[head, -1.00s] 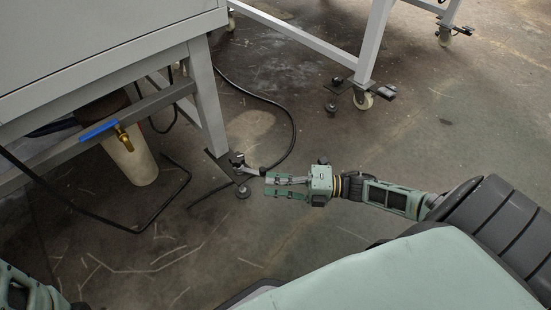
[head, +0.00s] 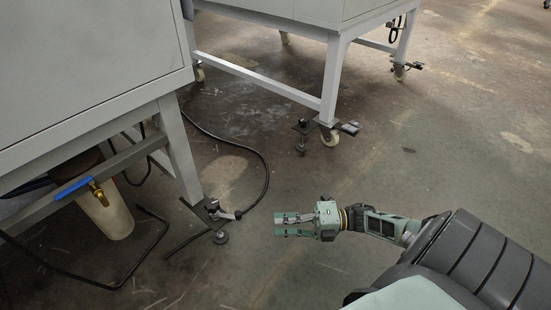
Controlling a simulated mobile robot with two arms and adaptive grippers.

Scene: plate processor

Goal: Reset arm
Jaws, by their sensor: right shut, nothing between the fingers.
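My right gripper (head: 292,224) is green-grey and points left. It is shut and empty, held out over the bare floor, to the right of the near cabinet's foot. The right arm runs from it to the lower right of the head view. My left gripper does not show.
A grey cabinet on a metal frame (head: 178,150) stands at the left, with a wheel and levelling foot (head: 220,237). A blue-handled valve (head: 75,187) and a white cylinder (head: 108,212) sit beneath it. A black cable (head: 266,175) lies on the floor. Another wheeled frame (head: 329,85) stands behind. Floor at right is clear.

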